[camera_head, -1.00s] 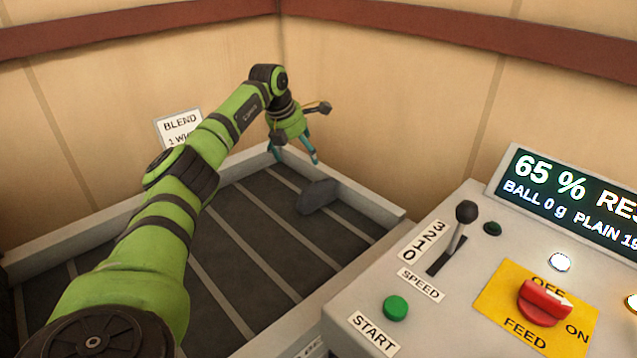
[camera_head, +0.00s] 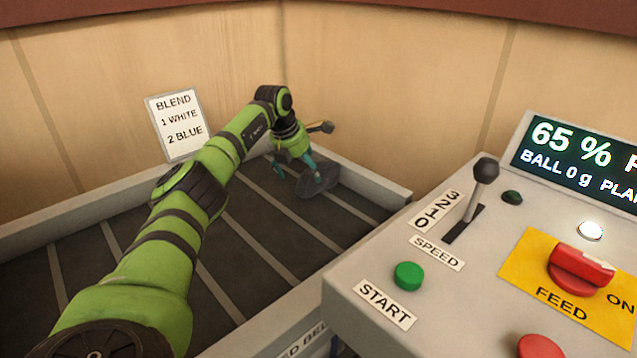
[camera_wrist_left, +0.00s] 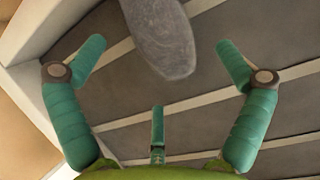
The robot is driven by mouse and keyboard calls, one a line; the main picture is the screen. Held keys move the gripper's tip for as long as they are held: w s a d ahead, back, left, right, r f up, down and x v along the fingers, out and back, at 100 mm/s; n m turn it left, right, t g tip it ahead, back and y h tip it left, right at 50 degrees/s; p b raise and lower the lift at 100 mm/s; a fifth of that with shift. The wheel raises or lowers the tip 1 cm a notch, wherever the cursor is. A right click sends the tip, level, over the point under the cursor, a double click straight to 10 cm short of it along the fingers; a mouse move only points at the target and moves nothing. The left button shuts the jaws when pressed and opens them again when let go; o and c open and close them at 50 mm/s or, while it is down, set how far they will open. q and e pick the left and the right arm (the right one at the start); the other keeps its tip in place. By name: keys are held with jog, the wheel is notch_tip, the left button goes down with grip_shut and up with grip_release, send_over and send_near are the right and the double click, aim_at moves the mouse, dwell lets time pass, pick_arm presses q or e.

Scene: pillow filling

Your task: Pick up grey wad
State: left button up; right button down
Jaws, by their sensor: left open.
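The grey wad (camera_head: 319,180) lies on the dark belt near its far right corner. It also shows in the left wrist view, where the wad (camera_wrist_left: 163,38) is at the top, ahead of the fingers and between the two outer ones. My left gripper (camera_head: 296,172) is open just above the belt, at the left side of the wad. In the left wrist view its teal fingers (camera_wrist_left: 160,70) are spread and hold nothing. I cannot tell whether a finger touches the wad. My right gripper is not in view.
The belt (camera_head: 255,245) has pale cross stripes and a raised light rim (camera_head: 375,185). A control panel (camera_head: 455,290) with lever, buttons and a red feed switch stands at the right. A blend sign (camera_head: 174,125) is on the wall. The near belt is clear.

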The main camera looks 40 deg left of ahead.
aim_at(307, 173)
pick_arm(q)
jog(key=x, duration=0.3)
jog(key=shift+w+d+f, duration=0.15)
jog(key=shift+w, duration=0.05)
jog(key=shift+x, duration=0.85)
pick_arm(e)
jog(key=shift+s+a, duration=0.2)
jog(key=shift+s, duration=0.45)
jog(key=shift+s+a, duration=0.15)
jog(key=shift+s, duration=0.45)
pick_arm(q)
jog(key=shift+c, duration=1.2)
jog(key=c, duration=1.1)
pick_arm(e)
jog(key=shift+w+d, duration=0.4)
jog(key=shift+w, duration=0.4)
